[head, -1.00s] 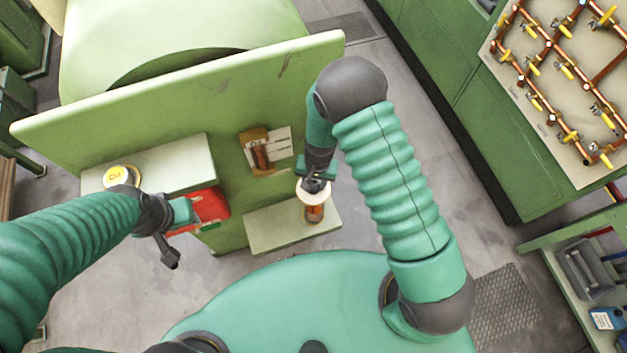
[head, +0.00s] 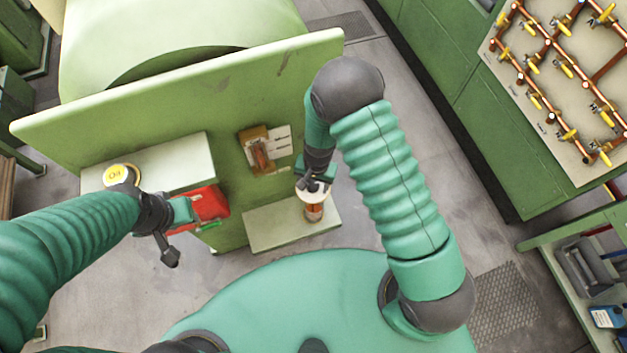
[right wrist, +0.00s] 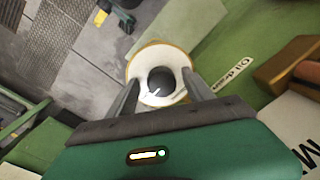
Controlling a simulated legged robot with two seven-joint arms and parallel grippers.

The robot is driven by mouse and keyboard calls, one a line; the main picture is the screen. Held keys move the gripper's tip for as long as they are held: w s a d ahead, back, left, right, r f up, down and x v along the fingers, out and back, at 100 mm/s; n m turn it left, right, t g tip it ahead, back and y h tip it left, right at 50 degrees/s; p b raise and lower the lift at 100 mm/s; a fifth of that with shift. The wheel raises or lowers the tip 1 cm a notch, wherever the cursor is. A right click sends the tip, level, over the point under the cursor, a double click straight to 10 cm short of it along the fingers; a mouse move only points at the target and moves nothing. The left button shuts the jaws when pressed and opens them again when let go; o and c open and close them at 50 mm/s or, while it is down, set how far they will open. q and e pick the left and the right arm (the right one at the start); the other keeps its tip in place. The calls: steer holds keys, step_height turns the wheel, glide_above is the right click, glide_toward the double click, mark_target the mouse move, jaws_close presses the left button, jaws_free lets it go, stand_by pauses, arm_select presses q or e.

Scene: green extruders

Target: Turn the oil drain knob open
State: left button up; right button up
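A round white disc (right wrist: 142,72) with an orange-brown rim and a dark round centre sits beside an "Oil drain" label in the right wrist view. I take it as the oil drain knob. In the head view the white disc (head: 313,196) sits above a brown cylinder (head: 313,213). My right gripper (right wrist: 161,80) has its two fingers apart, one on each side of the dark centre. Whether they touch the disc's edge is unclear. My right gripper (head: 315,184) is directly over the disc in the head view. My left gripper (head: 172,236) is at the left; its fingers are partly hidden.
A pale green shelf (head: 280,233) lies below the disc. A red object (head: 209,204) is next to my left gripper. A yellow "Oil" cap (head: 120,174) tops the left ledge. An orange-brown fixture (head: 257,150) is on the green panel. A pipe board (head: 560,90) stands right.

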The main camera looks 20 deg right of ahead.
mark_target(316, 185)
steer(key=shift+w+r, duration=0.1)
steer(key=shift+w, duration=0.05)
steer(key=shift+r, duration=0.2)
step_height(316, 185, up, 16)
steer(key=b, duration=0.1)
steer(key=shift+s+d+r, duration=0.15)
steer(key=shift+s+d, duration=0.05)
steer(key=shift+d, duration=0.2)
steer(key=s+d+f+n+t+b, duration=0.2)
steer(key=s+d+f+n+b, duration=0.2)
steer(key=s+d+n+b, duration=0.2)
steer(key=s+b, duration=0.2)
steer(key=shift+s+h, duration=0.4)
